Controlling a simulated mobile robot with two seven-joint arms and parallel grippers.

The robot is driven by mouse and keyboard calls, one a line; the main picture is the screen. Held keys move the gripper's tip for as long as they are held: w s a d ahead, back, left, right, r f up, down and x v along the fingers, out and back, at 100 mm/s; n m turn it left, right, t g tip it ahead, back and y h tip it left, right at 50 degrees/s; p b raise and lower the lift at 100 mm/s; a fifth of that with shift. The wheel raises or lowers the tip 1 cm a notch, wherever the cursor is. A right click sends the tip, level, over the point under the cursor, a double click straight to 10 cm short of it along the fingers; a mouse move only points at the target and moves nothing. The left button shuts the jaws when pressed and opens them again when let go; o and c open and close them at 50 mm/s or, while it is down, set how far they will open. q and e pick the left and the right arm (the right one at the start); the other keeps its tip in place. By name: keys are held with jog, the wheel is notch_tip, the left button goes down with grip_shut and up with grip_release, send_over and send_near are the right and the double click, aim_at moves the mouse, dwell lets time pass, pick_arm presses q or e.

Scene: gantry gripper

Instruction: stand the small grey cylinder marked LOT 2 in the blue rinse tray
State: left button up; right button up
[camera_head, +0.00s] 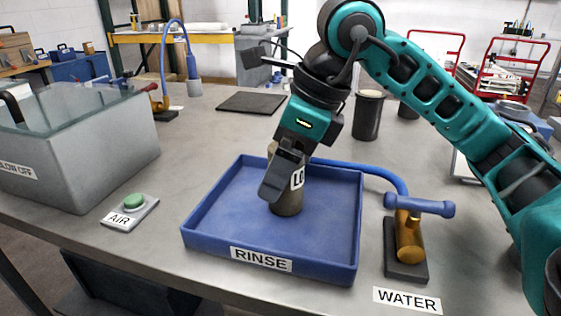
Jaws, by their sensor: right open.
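The blue rinse tray (208,243) sits on the grey bench with a RINSE label on its front wall. One dark finger covers the cylinder's upper front. Whether the fingers touch it cannot be told. My left gripper is not in view.
A brass water valve (409,237) with a blue handle stands right of the tray, and a blue hose runs behind the tray. A green AIR button (134,201) and a grey glass-lidded tank (75,150) are at left. A dark canister (368,117) stands behind.

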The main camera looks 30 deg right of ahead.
jog(key=shift+r, duration=0.35)
jog(key=p+v, duration=0.3)
jog(key=v, duration=0.8)
jog(key=shift+r, duration=0.3)
jog(key=shift+s, duration=0.15)
